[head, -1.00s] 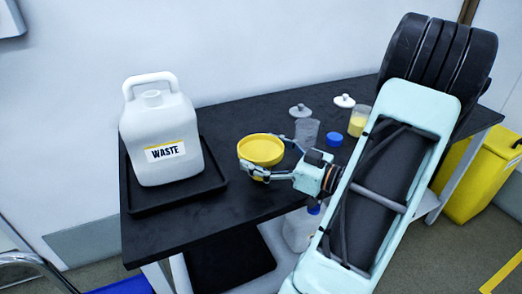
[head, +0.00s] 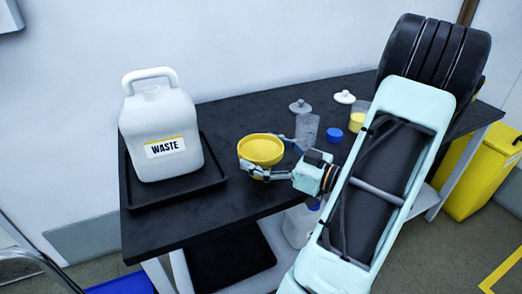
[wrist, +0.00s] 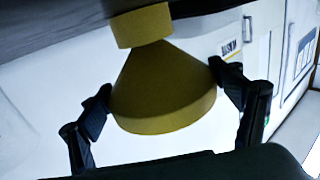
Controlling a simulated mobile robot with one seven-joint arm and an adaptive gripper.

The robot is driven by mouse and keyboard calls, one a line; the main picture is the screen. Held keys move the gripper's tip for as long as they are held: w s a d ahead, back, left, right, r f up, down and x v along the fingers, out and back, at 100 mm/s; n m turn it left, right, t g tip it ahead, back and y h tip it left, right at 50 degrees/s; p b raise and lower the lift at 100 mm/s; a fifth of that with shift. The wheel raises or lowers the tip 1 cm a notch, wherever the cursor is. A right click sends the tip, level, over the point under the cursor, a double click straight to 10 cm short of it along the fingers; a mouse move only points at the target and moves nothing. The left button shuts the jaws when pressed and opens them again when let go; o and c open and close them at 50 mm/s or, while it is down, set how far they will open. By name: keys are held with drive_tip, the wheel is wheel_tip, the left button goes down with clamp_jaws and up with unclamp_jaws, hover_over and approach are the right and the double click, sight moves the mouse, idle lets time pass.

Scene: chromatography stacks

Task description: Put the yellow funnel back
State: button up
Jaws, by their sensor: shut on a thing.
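The yellow funnel (head: 261,149) is in my gripper (head: 268,158), wide mouth up, near the front left part of the black bench in the head view. The gripper's fingers are shut on opposite sides of its cone. In the wrist view, the funnel (wrist: 165,90) sits between the two fingertips (wrist: 160,82), with its yellow narrow-end collar (wrist: 141,26) pointing toward the top of the picture. The funnel looks held above the bench, but its exact height is unclear. Its lower end is hidden in the head view.
A white WASTE jug (head: 160,125) stands in a black tray (head: 214,184) left of the funnel. Behind the gripper are a clear beaker (head: 307,130), a blue cap (head: 334,135), two lids (head: 300,106) and a beaker of yellow contents (head: 357,121). A yellow bin (head: 475,180) stands at right.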

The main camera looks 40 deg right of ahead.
drive_tip(key=o, duration=1.1)
drive_tip(key=shift+o, duration=0.2)
drive_tip(key=v, duration=1.2)
